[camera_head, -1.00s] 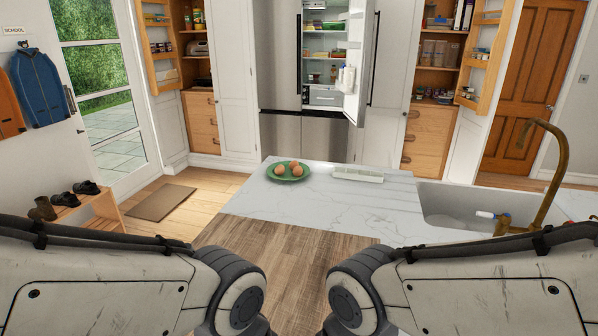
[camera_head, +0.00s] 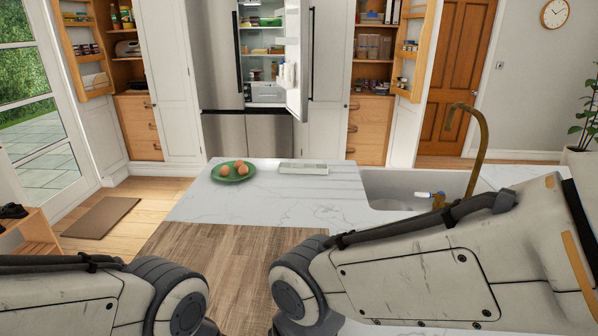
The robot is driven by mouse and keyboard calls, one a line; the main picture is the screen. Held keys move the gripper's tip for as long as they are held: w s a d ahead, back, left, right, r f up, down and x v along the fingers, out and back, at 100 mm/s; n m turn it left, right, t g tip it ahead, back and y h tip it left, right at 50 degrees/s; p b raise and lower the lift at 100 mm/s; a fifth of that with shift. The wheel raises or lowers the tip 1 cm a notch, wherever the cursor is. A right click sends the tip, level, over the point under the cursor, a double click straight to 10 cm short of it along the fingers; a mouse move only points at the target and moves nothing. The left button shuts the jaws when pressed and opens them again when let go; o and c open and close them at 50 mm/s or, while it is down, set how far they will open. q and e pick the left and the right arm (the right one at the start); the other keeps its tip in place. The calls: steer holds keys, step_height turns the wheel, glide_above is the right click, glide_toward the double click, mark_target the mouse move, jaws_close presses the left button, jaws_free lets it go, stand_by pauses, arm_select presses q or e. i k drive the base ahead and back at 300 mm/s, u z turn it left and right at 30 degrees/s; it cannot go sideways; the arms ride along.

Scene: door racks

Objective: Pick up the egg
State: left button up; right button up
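Several brown eggs (camera_head: 238,167) lie together on a green plate (camera_head: 217,176). The plate sits near the far left corner of the white marble counter (camera_head: 290,205). My two arms come in from the lower left and lower right, with their dark joints in front of the counter's near side. Both arms are well short of the plate. Neither gripper is in the picture, so I cannot see the fingers.
A pale egg tray (camera_head: 303,168) lies right of the plate. A sink (camera_head: 385,188) with a brass tap (camera_head: 470,150) is at the right. The fridge door (camera_head: 298,60) stands open behind. A wooden section (camera_head: 235,265) of the counter is bare.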

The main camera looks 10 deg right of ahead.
mark_target(243, 170)
steer(key=u, duration=2.1)
steer(key=i, duration=3.45)
steer(key=z, duration=1.75)
steer(key=i, duration=1.5)
steer(key=z, duration=0.05)
